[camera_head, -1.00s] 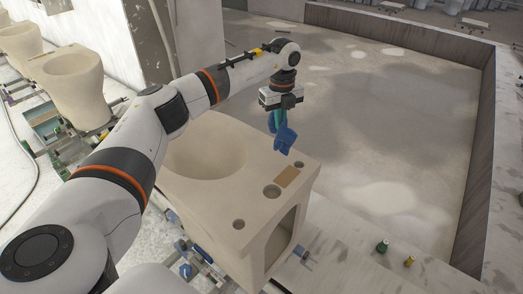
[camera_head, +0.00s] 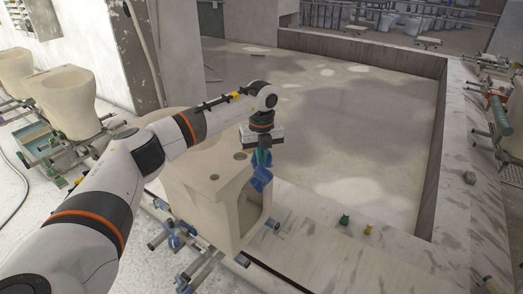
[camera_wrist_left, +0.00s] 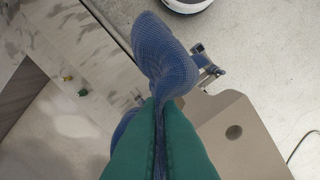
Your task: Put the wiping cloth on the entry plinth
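The wiping cloth (camera_head: 261,180) is blue and hangs from my left gripper (camera_head: 262,163), above and beside the near right part of the beige toilet-shaped piece. In the left wrist view the cloth (camera_wrist_left: 165,60) shows a woven texture and is pinched between the green fingers of the left gripper (camera_wrist_left: 158,115). Its lower end hangs free. My right gripper is not in view. I cannot tell for sure which surface is the entry plinth; a pale marbled ledge (camera_head: 310,235) runs along the right of the beige piece.
The beige piece (camera_head: 190,185) stands under my left arm on a metal carrier (camera_head: 195,265). A green item (camera_head: 344,220) and a yellow item (camera_head: 367,229) stand on the ledge. A low wall (camera_head: 438,160) borders the grey floor. More beige pieces (camera_head: 70,100) stand at left.

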